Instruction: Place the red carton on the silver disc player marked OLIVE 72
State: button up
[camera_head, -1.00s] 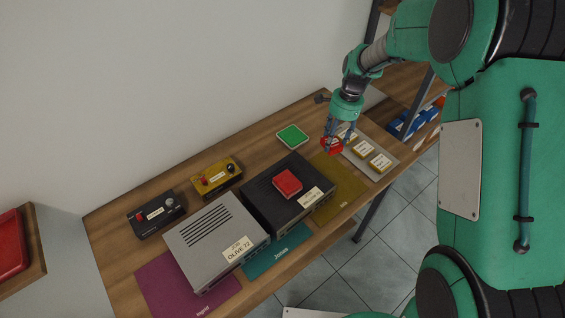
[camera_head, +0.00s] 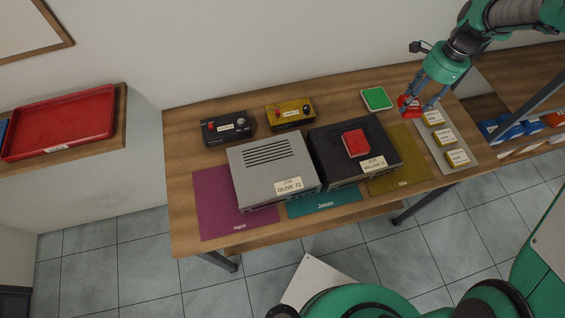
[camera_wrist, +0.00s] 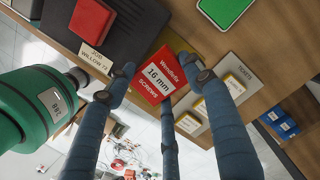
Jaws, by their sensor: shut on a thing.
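In the wrist view the carton (camera_wrist: 152,76) fills the space among the fingers of my gripper (camera_wrist: 166,88). My gripper is shut on it; whether it touches the table is unclear. The silver disc player (camera_head: 262,161) marked OLIVE 72 stands left of the middle of the table, its top bare, well to the left of my gripper.
A black player (camera_head: 382,147) marked WILLOW 73 adjoins the silver one, with a red box (camera_head: 356,142) on top. Behind are a black device (camera_head: 229,128), a yellow device (camera_head: 290,113) and a green item (camera_head: 376,98). A grey tray (camera_head: 437,146) holds yellow-and-white boxes.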

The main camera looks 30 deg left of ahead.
jog(key=s+a+n+p, duration=0.1)
jog(key=s+a+p, duration=0.1)
jog(key=s+a, duration=0.8)
jog(key=s+a+p, duration=0.2)
jog(key=s+a, duration=0.4)
jog(key=s, duration=0.7)
jog(key=s+n+p, duration=0.1)
jog(key=s+p, duration=0.3)
jog(key=s, duration=1.6)
jog(key=shift+a+f+b, duration=0.15)
jog(key=shift+a+f, duration=0.05)
jog(key=shift+f, duration=1.1)
jog(key=shift+a+f+b, duration=0.15)
jog(key=shift+a+f, duration=0.05)
jog(key=shift+f, duration=1.05)
jog(key=shift+w+a, duration=0.1)
jog(key=shift+a, duration=0.05)
jog(key=w+a, duration=0.3)
jog(key=a, duration=0.1)
jog(key=w+a+f, duration=0.1)
jog(key=w+a, duration=0.2)
jog(key=a, duration=0.1)
jog(key=w+a+p, duration=0.1)
jog(key=w+a, duration=0.2)
jog(key=a, duration=0.1)
jog(key=shift+w+a+f, duration=0.15)
jog(key=shift+a+f, duration=0.1)
jog(key=shift+a, duration=0.1)
